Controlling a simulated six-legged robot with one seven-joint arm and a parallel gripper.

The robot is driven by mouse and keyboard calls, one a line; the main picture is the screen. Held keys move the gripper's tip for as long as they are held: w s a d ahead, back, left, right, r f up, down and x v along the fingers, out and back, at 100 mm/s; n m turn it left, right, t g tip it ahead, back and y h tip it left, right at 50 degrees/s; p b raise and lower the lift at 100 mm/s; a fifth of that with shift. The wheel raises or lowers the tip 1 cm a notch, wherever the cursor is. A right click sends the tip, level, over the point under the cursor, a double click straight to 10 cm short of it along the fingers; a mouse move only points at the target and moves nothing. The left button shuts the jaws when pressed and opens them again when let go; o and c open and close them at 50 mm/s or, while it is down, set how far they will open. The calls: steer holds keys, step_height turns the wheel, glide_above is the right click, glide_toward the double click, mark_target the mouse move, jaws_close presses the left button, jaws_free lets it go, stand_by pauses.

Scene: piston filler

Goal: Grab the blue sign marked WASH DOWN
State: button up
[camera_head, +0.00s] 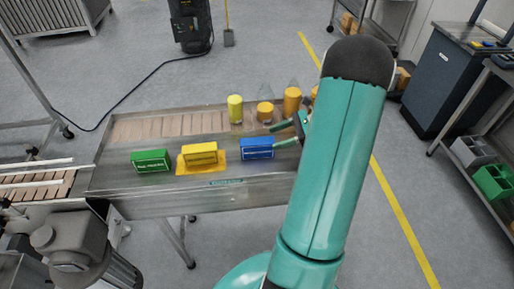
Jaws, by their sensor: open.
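The blue sign (257,149) stands on the metal table at its right part, with faint lettering on its front that is too small to read. My gripper (283,134) is open, with its green fingers just right of the blue sign's right end, close to it. I cannot tell whether a finger touches the sign. My teal arm covers the table's right end and part of the gripper.
A yellow sign (200,153) on a yellow patch and a green sign (151,160) stand to the left on the metal table (230,196). Behind are a yellow bottle (235,108) and orange-filled containers (265,112). The table's front strip is clear.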

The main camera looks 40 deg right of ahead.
mark_target(266, 140)
steer(key=x, duration=0.6)
steer(key=shift+a, duration=0.15)
steer(key=c, duration=1.1)
steer(key=shift+r, duration=0.1)
